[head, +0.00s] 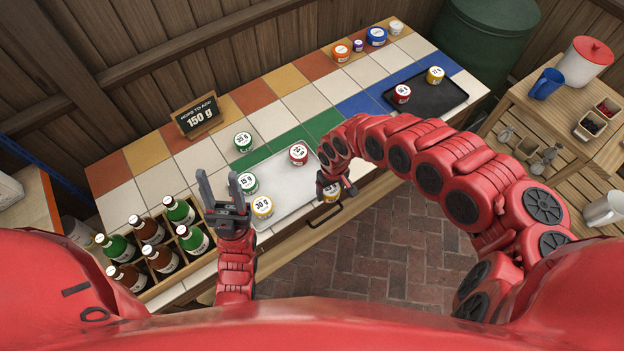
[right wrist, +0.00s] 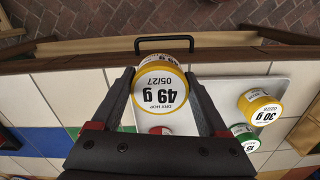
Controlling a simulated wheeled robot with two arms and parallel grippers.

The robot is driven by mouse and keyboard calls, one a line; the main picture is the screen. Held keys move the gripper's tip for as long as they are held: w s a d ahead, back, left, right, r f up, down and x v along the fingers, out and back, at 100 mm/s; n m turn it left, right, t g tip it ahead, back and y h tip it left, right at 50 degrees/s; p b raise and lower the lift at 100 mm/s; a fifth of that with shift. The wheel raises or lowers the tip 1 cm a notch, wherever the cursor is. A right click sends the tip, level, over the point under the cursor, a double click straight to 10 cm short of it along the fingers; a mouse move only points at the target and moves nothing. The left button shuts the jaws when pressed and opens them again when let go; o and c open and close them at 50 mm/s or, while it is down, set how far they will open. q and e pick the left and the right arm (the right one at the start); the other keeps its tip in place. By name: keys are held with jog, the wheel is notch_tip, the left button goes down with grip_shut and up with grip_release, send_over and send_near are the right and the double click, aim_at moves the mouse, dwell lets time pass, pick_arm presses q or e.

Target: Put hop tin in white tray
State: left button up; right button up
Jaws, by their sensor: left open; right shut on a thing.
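My right gripper (head: 336,183) is shut on a yellow hop tin (right wrist: 162,88) labelled 49 g; the tin (head: 331,193) is partly hidden by the gripper in the head view. It is at the front right end of the white tray (head: 290,207); I cannot tell whether it touches anything below. On the tray stand a red tin (head: 298,154) labelled 24 g, a green tin (head: 247,183) labelled 15 g and a yellow tin (head: 263,207) labelled 30 g. My left gripper (head: 218,176) is open and empty, just left of the tray.
A green tin (head: 243,141) stands on the tiles behind the tray. A sign (head: 196,116) reads 150 g. A bottle crate (head: 165,282) is at the left. A black tray (head: 430,98) with two tins is at the right. More tins stand at the back. A drawer handle (head: 325,223) juts out in front.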

jog(key=w+a, duration=0.1)
jog(key=w, duration=0.1)
jog(key=w+a+b, duration=0.1)
jog(key=w+a, duration=0.1)
jog(key=w+a+b, duration=0.1)
jog(key=w, duration=0.1)
jog(key=shift+w+a+f, duration=0.15)
jog(key=shift+a+f, duration=0.05)
jog(key=shift+f, duration=0.15)
jog(key=shift+w+a, duration=0.2)
jog(key=shift+w, duration=0.2)
jog(key=shift+f, duration=1.7)
jog(key=shift+f, duration=0.1)
jog(key=o, duration=1.1)
